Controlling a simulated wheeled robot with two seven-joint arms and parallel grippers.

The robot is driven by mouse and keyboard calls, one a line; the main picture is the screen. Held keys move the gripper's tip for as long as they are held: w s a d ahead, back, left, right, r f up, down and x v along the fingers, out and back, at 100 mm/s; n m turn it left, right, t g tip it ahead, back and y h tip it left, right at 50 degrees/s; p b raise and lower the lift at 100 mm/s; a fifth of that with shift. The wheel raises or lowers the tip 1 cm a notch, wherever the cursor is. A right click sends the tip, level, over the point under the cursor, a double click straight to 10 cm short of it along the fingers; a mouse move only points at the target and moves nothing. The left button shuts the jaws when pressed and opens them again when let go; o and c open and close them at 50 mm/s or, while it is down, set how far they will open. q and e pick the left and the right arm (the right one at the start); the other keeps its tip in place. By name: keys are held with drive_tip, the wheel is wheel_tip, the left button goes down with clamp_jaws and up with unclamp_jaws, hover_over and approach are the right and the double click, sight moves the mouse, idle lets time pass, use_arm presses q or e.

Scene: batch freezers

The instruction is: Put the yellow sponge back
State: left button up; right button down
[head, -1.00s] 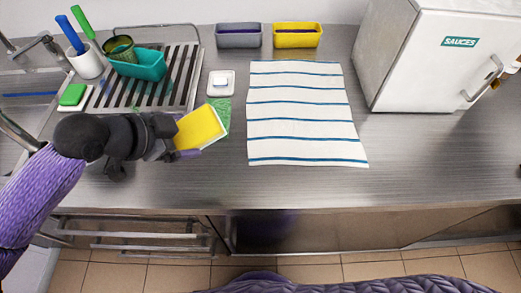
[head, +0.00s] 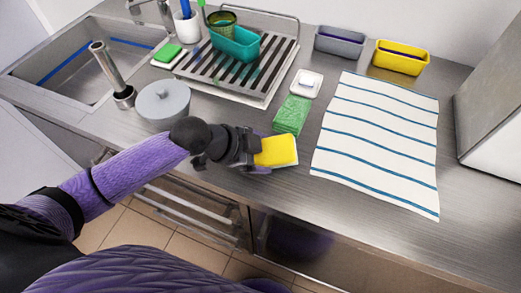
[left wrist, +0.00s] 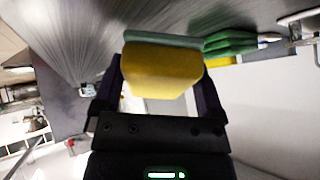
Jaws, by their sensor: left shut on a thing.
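The yellow sponge (head: 277,152) is in my left gripper (head: 258,150), near the counter's front edge. In the left wrist view the sponge (left wrist: 160,72) sits between the two dark fingers (left wrist: 160,88), with a grey-green layer along its far face. Whether it touches the counter I cannot tell. A green pad (head: 291,115) lies flat just behind it, beside the striped towel (head: 375,140). A green sponge (head: 168,52) lies on a white dish by the sink. My right gripper is out of view.
A yellow tub (head: 400,58) and a grey tub (head: 340,42) stand at the back. A teal tub (head: 236,45) stands on the drying rack (head: 262,88). A small white dish (head: 306,84) is behind the green pad. A grey round lidded pot (head: 162,102) is beside the sink (head: 85,62).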

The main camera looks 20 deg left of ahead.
use_arm(q)
drive_tip(key=o, duration=1)
drive_tip(key=shift+r, duration=0.15)
drive_tip(key=p+v, duration=0.4)
drive_tip(key=v, duration=0.8)
